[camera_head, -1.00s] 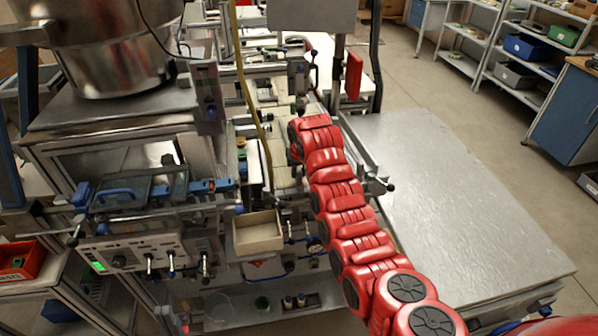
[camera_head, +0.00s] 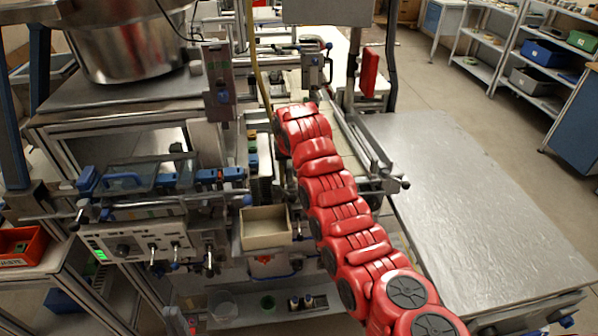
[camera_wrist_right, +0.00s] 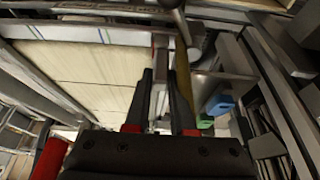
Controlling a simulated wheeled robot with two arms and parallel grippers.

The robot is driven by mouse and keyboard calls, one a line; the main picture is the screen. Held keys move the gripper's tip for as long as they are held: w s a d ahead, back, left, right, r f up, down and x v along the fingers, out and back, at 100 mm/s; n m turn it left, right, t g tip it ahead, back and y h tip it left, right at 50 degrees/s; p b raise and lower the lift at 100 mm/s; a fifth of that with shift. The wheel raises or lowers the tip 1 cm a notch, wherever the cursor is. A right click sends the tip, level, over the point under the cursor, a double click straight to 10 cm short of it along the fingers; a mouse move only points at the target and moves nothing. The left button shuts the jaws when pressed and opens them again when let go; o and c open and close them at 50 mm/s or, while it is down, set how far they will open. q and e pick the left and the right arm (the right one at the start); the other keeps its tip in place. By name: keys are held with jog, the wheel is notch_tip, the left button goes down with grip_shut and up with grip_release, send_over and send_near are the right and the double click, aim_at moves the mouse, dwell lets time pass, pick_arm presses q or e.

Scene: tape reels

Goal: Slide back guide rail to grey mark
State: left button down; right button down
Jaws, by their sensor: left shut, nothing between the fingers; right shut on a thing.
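My right arm's red links (camera_head: 340,215) cross the middle of the head view, and its far end hides the gripper there. In the right wrist view my right gripper (camera_wrist_right: 160,76) has its dark fingers close together at the tips, closed on a small metal part (camera_wrist_right: 160,48). I cannot tell whether this part belongs to the back guide rail. A beige belt (camera_wrist_right: 75,72) lies left of the fingers, with a pale strip bearing blue marks (camera_wrist_right: 58,33) across its far end. I cannot pick out the grey mark. My left gripper is in neither view.
A metal table (camera_head: 465,190) stands right of the arm. An open beige bin (camera_head: 265,228), a control box (camera_head: 145,246) and a steel bowl (camera_head: 130,45) are on the left. A rod with a black knob (camera_head: 405,183) juts out near the arm.

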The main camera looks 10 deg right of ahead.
jog(key=c, duration=0.8)
grip_release()
jog(key=shift+o, duration=0.2)
jog(key=shift+d, duration=0.1)
jog(key=b+v, duration=0.2)
jog(key=v, duration=0.3)
jog(key=shift+r, duration=0.1)
jog(key=v, duration=1.2)
jog(key=shift+r, duration=0.15)
